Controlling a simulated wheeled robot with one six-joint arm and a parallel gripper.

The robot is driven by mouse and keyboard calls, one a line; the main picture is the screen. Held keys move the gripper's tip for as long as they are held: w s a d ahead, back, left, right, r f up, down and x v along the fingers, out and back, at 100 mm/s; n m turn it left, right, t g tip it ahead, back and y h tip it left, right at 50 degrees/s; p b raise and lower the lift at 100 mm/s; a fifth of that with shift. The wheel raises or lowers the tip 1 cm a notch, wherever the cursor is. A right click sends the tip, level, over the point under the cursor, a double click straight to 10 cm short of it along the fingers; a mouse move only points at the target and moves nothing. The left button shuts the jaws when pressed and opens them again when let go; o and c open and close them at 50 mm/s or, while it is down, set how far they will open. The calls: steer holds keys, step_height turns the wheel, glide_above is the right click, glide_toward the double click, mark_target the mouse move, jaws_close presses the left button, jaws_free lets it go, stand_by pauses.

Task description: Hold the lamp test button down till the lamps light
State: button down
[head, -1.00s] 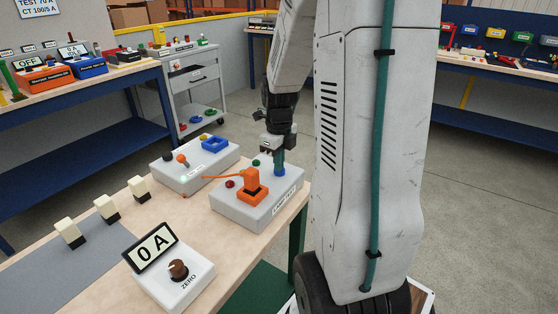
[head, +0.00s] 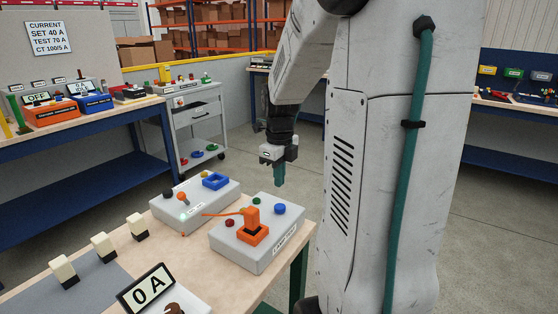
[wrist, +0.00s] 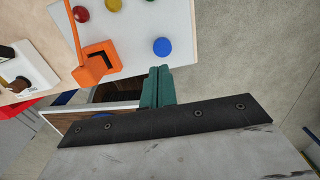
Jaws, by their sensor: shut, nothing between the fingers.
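A grey box (head: 250,257) stands at the table's right edge, with a label on its front that seems to read lamp test. On its top are a round blue button (head: 280,208), a green lamp (head: 256,201) and a red lamp (head: 229,223). The lamps look dark in the head view; whether they are lit is hard to tell. My gripper (head: 280,182) is shut and empty, above the blue button and apart from it. In the wrist view its teal fingers (wrist: 157,87) lie just below the uncovered blue button (wrist: 162,47).
An orange block (head: 253,229) with an orange lever stands on the same box beside the lamps. A second grey box (head: 195,205) with a blue square frame is behind it. Several cream-and-black blocks and a 0 A display (head: 146,288) are at left. Open floor lies right.

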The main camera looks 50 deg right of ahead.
step_height(320, 180, up, 5)
steer(key=shift+r, duration=0.15)
stand_by(1.0)
steer(key=s+a+n, duration=0.7)
steer(key=a+n, duration=0.5)
steer(key=n, duration=0.5)
steer(key=s+a+r+n+t, duration=0.1)
steer(key=s+a+n, duration=0.7)
steer(key=a+n, duration=0.4)
steer(key=n, duration=0.5)
steer(key=shift+s+a, duration=0.15)
steer(key=shift+a, duration=0.2)
